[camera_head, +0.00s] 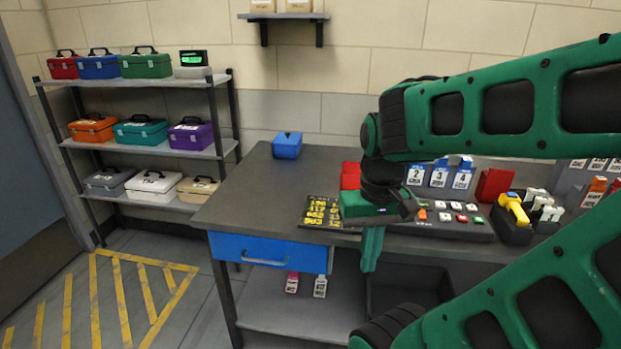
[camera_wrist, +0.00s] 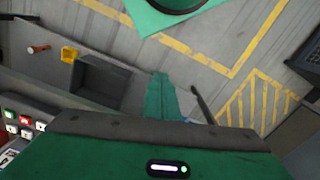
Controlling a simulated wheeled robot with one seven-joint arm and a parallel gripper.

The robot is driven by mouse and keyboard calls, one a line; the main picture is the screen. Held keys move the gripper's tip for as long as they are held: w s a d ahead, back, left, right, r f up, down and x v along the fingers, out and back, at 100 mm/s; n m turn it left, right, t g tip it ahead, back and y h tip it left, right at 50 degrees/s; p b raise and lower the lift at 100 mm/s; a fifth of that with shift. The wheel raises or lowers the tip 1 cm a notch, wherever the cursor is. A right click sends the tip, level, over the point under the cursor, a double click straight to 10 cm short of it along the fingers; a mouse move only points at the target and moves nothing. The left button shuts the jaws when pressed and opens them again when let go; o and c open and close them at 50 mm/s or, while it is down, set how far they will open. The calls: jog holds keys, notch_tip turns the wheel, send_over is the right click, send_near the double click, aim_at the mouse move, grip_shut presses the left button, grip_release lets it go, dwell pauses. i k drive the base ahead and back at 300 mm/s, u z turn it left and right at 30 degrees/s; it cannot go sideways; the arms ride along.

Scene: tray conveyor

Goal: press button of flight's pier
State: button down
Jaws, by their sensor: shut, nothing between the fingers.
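A dark button panel (camera_head: 450,229) lies on the workbench, with several white, red, green and orange buttons. Part of its buttons (camera_wrist: 25,125) also shows at the left edge of the wrist view. A black board (camera_head: 322,212) with yellow numbers lies left of the panel; its small text is hard to read fully. Blue-topped cards (camera_head: 438,175) marked 2, 3 and 4 stand behind the panel. My gripper (camera_head: 370,263) is shut and empty, pointing down in front of the bench edge, left of the panel and apart from it. In the wrist view my gripper (camera_wrist: 160,95) shows its fingers together.
The workbench (camera_head: 235,190) has a blue box (camera_head: 287,145), red blocks and a black holder (camera_head: 512,228) with yellow and white handles. A blue drawer (camera_head: 265,250) and lower shelf are beneath. A shelf rack (camera_head: 190,152) with coloured cases stands left. Striped floor lies open in front.

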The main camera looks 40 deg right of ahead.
aim_at(444, 217)
jog(key=z, duration=1.4)
